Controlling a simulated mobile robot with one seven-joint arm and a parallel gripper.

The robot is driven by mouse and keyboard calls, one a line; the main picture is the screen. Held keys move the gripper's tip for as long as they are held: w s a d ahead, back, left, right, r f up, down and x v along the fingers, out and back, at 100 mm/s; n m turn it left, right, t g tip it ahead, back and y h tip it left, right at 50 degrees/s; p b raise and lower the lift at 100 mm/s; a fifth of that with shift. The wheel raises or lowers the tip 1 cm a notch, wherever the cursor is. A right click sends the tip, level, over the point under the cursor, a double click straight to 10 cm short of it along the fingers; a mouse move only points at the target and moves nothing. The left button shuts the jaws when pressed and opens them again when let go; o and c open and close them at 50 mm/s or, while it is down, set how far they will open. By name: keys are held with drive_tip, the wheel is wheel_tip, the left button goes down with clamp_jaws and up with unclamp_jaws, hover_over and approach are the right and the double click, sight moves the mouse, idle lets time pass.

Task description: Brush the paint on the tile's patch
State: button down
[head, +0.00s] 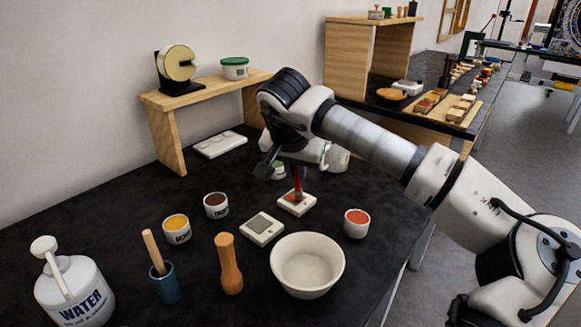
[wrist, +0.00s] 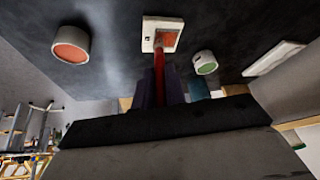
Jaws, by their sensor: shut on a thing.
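A small white tile (head: 289,209) lies on the dark table, with an orange-red patch (wrist: 167,40) on its face. It also shows at the top of the wrist view (wrist: 147,43). My gripper (head: 296,167) is shut on a red-handled brush (head: 298,183) above the tile. The brush points down and its lower end meets the tile at the patch; the bristles are too small to make out. In the wrist view the brush (wrist: 159,72) runs from between the dark fingers to the patch. A cup of orange-red paint (head: 357,219) stands to the right.
A second tile with a grey patch (head: 262,228), a white bowl (head: 308,265), a wooden handle-shaped tool (head: 229,265) and a blue pot (head: 167,283) stand in front. Yellow (head: 177,229), brown (head: 216,205) and green (wrist: 205,63) cups surround the tile. A wooden shelf (head: 165,135) is behind.

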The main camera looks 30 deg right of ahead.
drive_tip(key=shift+f, duration=0.1)
idle(2.0)
drive_tip(key=shift+r+p, duration=1.85)
drive_tip(key=shift+r, duration=1.3)
drive_tip(key=shift+r+p, duration=1.15)
drive_tip(key=shift+r, duration=0.3)
drive_tip(key=shift+w, duration=0.1)
